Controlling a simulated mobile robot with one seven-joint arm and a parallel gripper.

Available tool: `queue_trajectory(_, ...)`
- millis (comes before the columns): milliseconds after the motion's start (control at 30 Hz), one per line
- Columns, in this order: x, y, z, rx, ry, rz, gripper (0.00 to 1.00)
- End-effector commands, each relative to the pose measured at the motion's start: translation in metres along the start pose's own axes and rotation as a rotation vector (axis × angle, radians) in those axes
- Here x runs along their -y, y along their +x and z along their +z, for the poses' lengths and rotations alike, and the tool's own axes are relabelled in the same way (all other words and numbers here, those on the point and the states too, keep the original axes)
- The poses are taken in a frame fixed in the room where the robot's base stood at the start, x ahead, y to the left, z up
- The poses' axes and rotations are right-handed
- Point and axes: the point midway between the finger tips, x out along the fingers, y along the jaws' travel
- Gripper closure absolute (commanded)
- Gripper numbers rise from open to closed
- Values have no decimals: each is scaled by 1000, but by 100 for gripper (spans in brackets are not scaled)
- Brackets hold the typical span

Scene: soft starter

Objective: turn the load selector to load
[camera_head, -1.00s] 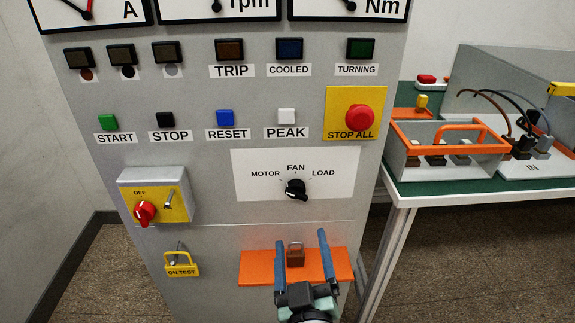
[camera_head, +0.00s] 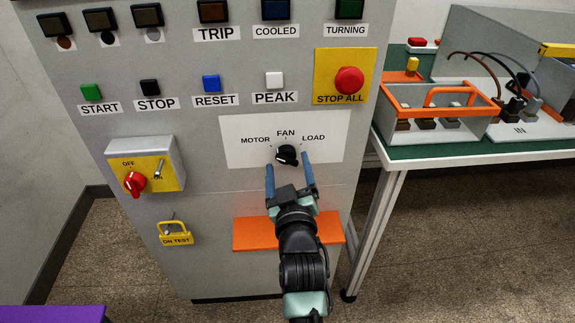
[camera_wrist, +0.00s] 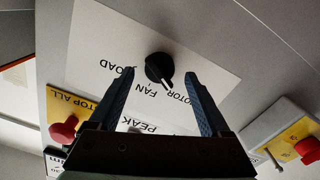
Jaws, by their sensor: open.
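The load selector is a black knob (camera_head: 287,154) on a white plate (camera_head: 240,155), labelled MOTOR, FAN and LOAD. In the wrist view, which is upside down, the knob (camera_wrist: 159,67) has a white pointer line directed between the FAN and MOTOR labels, away from LOAD. My gripper (camera_head: 288,164) is open and empty in front of the panel. Its blue fingers stand either side of the knob in the head view. In the wrist view the fingertips (camera_wrist: 158,74) also flank the knob; whether they touch it I cannot tell.
A red STOP ALL button (camera_head: 349,81) is up right of the selector. An orange shelf (camera_head: 255,233) juts out below. A green-topped table (camera_head: 400,145) stands at right.

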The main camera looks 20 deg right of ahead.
Motion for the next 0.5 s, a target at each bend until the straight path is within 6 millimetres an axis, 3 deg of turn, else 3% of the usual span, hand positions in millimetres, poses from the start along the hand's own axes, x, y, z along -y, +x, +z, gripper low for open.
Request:
queue_trajectory(200, 0, 12, 0, 0, 1, 1, 19)
queue_trajectory(467, 0, 12, 0, 0, 1, 1, 19)
queue_trajectory(500, 0, 12, 0, -1, 1, 1, 24)
